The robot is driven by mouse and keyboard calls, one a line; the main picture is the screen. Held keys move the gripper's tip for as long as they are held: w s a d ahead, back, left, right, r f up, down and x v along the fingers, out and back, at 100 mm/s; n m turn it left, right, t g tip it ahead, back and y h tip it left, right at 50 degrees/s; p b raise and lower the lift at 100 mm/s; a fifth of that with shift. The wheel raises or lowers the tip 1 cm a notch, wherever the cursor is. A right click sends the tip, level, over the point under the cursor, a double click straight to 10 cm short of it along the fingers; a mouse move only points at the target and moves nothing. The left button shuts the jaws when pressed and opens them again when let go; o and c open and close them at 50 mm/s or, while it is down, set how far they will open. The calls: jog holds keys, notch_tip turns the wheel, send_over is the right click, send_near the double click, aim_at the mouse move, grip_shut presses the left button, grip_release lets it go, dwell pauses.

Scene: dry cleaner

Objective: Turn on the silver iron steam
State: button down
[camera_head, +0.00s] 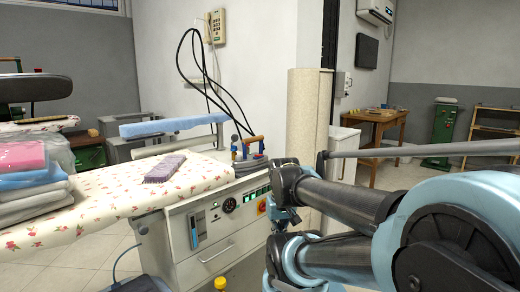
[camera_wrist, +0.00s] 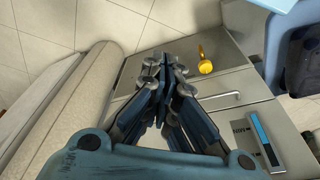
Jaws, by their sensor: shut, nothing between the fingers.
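The ironing station (camera_head: 215,245) has a front panel with a round gauge (camera_head: 229,205), small lit green switches (camera_head: 256,193) and an orange-marked switch (camera_head: 262,208). What looks like the iron (camera_head: 248,146), with a brownish handle, sits at the back of the station, with black cables running up the wall; its details are too small to tell. My gripper is beside the right end of the panel in the head view, largely hidden by my arm. In the wrist view my gripper (camera_wrist: 165,62) is shut and empty, over the station's front (camera_wrist: 235,85). The panel switches are not clear there.
A flowered ironing board (camera_head: 110,205) carries a purple brush-like item (camera_head: 165,168) and folded cloths (camera_head: 30,180). A beige roll (camera_head: 307,110) stands behind.

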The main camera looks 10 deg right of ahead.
jog(key=shift+r, duration=0.1)
jog(key=w+d+r+m+h, duration=0.25)
jog(key=w+r+m, duration=0.25)
jog(key=w+r, duration=1.2)
jog(key=m+t+h, duration=0.2)
jog(key=m+h, duration=0.2)
jog(key=m, duration=0.2)
send_near(256, 138)
jog(key=s, duration=0.4)
jog(key=shift+w+r, duration=0.1)
jog(key=shift+r, duration=0.15)
jog(key=x, duration=0.9)
jog(key=shift+w+f, duration=0.15)
jog(key=shift+f, duration=0.15)
notch_tip(256, 138, down, 3)
jog(key=shift+f, duration=0.65)
